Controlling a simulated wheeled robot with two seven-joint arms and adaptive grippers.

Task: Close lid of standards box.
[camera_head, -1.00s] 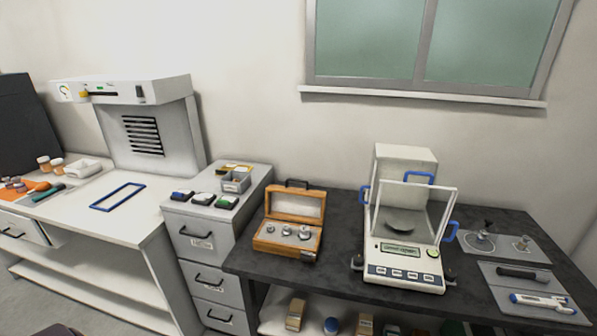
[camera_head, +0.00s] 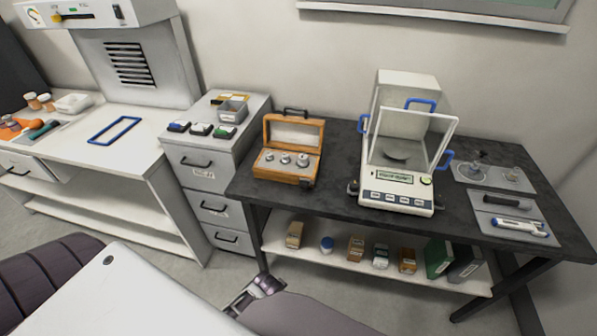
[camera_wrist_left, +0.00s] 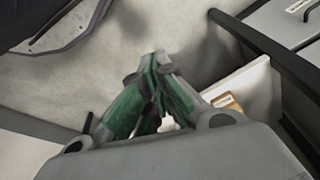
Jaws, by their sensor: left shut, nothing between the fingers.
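The wooden standards box (camera_head: 284,172) stands on the dark table, left of the balance. Its lid (camera_head: 294,132) is open, raised at the back edge with a pale inner side and a dark handle on top. Several metal weights (camera_head: 285,158) sit in the box. My left gripper (camera_wrist_left: 157,58) shows in the left wrist view with its green-padded fingers together and nothing between them, over the pale floor and apart from the box. Parts of my arm show at the bottom of the head view. My right gripper is not in view.
A balance (camera_head: 397,185) with blue handles stands right of the box. A drawer cabinet (camera_head: 203,150) with small trays and cases stands to the left. Small boxes and binders fill the lower shelf (camera_head: 335,273). The tabletop in front of the box is narrow but clear.

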